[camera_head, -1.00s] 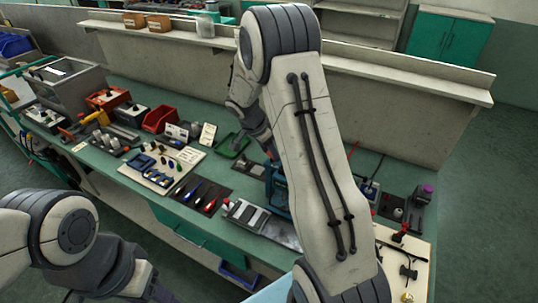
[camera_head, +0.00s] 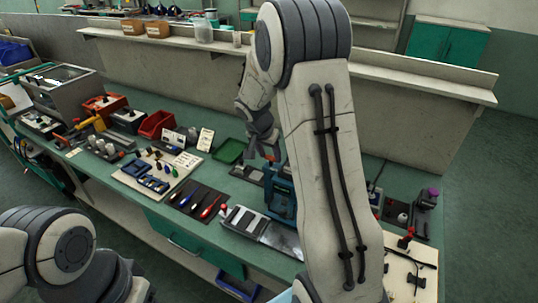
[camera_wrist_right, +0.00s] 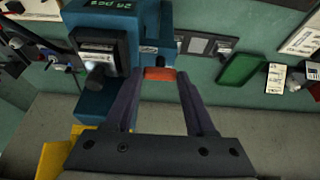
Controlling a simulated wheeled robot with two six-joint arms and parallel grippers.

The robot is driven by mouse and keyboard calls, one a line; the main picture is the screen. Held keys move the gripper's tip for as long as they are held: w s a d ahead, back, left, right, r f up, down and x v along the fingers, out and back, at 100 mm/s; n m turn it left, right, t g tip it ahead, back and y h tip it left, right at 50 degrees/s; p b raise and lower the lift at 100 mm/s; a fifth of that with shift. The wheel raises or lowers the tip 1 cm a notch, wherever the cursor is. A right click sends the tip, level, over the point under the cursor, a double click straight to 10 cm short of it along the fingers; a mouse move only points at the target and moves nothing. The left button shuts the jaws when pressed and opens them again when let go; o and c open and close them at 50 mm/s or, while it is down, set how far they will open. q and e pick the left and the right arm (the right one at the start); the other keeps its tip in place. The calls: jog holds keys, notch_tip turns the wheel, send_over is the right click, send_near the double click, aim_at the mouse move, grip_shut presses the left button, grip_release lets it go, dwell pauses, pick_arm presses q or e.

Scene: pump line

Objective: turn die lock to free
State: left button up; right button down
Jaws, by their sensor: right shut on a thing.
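The blue press-like machine (camera_head: 283,196) stands on the green bench, partly hidden behind my right arm. In the right wrist view the same blue body (camera_wrist_right: 101,45) fills the upper left, with a label plate and a dark round knob on it. A small red piece (camera_wrist_right: 160,74), apparently the die lock's handle, sits between my right fingertips. My right gripper (camera_head: 270,152) is at the upper part of the machine and also shows in the right wrist view (camera_wrist_right: 161,80), shut on the red piece. The lock's setting cannot be read. My left gripper is out of frame; only its arm shows.
A board with small tools (camera_head: 155,172), a red bin (camera_head: 156,125) and a green tray (camera_head: 229,151) stand left of the machine. A grey plate fixture (camera_head: 246,222) lies in front of it. A back wall with a ledge (camera_head: 180,45) bounds the bench.

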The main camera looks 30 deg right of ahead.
jog(key=shift+c, duration=1.2)
grip_release()
jog(key=b+v, duration=0.1)
jog(key=v, duration=0.9)
jog(key=shift+r, duration=0.25)
jog(key=shift+s, duration=0.1)
